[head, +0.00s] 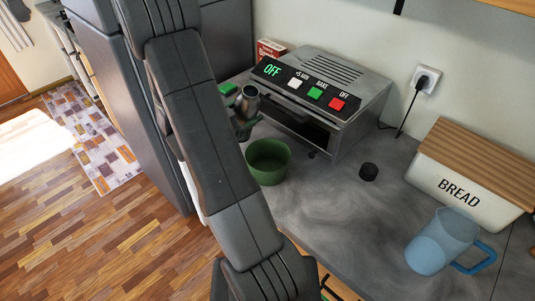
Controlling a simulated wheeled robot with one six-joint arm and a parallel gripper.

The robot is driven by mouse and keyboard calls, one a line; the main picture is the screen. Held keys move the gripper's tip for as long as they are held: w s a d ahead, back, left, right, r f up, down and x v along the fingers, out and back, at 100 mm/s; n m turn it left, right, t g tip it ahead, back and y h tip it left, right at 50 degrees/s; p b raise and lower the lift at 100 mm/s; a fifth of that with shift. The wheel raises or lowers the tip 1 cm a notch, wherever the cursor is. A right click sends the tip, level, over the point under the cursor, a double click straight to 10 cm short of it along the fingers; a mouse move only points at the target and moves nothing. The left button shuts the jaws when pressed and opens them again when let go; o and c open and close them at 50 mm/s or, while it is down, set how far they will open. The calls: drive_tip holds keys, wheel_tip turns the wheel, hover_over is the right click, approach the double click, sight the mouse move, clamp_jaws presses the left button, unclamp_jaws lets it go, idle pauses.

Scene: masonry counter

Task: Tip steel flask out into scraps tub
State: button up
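The steel flask (250,103) is a small grey metal vessel with its open mouth up, left of the toaster oven. It looks close to upright, and its lower part is partly hidden. My gripper (243,127) shows only in part as dark pieces at the flask's lower end, behind my arm. I cannot make out whether its fingers are closed around the flask. The scraps tub (268,170) is a round green open tub on the counter, nearer than the flask and slightly right of it. My arm covers its left side, and the inside that shows looks empty.
A toaster oven (325,100) reading OFF stands behind the tub. A red box (270,50) and a green item (228,89) are at the back left. The middle counter is clear.

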sight(249, 135)
drive_tip(key=shift+s+d+f+m, duration=0.1)
drive_tip(key=shift+f+m, duration=0.15)
drive_tip(key=shift+f, duration=0.1)
drive_tip(key=shift+s+d+f+m, duration=0.1)
drive_tip(key=shift+f+m, duration=0.15)
drive_tip(key=shift+f, duration=0.1)
drive_tip(key=shift+f+m+b, duration=0.5)
drive_tip(key=shift+f+b, duration=0.4)
drive_tip(key=shift+b, duration=0.05)
drive_tip(key=shift+s+d+f+m+b, duration=0.1)
drive_tip(key=shift+s+d+m+b, duration=0.15)
drive_tip(key=shift+m+b, duration=0.6)
drive_tip(key=shift+w+a+f+m+b, duration=0.15)
drive_tip(key=shift+m+b, duration=0.3)
drive_tip(key=shift+m, duration=0.3)
drive_tip(key=shift+f+m+b, duration=0.5)
drive_tip(key=shift+f+b, duration=0.05)
drive_tip(key=shift+b, duration=0.2)
drive_tip(key=shift+w+a, duration=0.15)
drive_tip(key=shift+f+m, duration=0.1)
drive_tip(key=shift+m, duration=0.2)
drive_tip(key=shift+f+b, duration=0.15)
drive_tip(key=shift+b, duration=0.25)
